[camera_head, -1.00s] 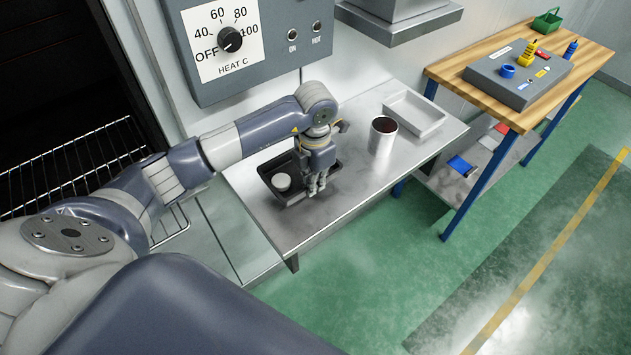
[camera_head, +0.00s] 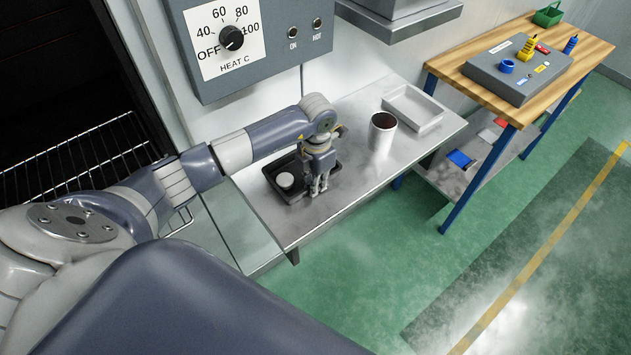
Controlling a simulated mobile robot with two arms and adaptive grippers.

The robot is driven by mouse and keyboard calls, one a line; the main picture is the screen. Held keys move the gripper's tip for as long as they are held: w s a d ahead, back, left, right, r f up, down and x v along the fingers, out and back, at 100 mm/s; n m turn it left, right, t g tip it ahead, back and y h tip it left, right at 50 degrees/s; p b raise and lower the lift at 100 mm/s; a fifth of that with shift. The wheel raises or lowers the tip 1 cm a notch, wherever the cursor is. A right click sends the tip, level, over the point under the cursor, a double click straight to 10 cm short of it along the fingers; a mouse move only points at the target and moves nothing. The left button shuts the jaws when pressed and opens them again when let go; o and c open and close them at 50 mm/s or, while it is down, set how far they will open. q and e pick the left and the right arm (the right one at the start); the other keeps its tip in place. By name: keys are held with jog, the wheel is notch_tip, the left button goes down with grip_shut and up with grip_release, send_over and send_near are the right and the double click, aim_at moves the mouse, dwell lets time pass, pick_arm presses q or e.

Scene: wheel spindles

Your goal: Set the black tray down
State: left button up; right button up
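The black tray (camera_head: 271,171) is at the left end of the steel table (camera_head: 352,187), flat on or very close to its top. A round white piece (camera_head: 285,180) sits in the tray. My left gripper (camera_head: 318,190) points down at the tray's right edge, fingers around or against the rim. The fingers are small and the rim between them is hidden, so I cannot tell whether they grip it. My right gripper is out of view.
A control box (camera_head: 247,45) hangs above. An open oven with a wire rack (camera_head: 75,168) is at left. A wooden bench (camera_head: 470,80) stands at right.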

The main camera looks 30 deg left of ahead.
pick_arm(q)
jog(key=shift+o, duration=0.4)
jog(key=shift+r, duration=0.15)
jog(key=shift+r, duration=0.25)
notch_tip(320, 180, up, 12)
jog(key=b, duration=0.4)
jog(key=shift+f, duration=0.2)
jog(key=shift+s+d+f, duration=0.1)
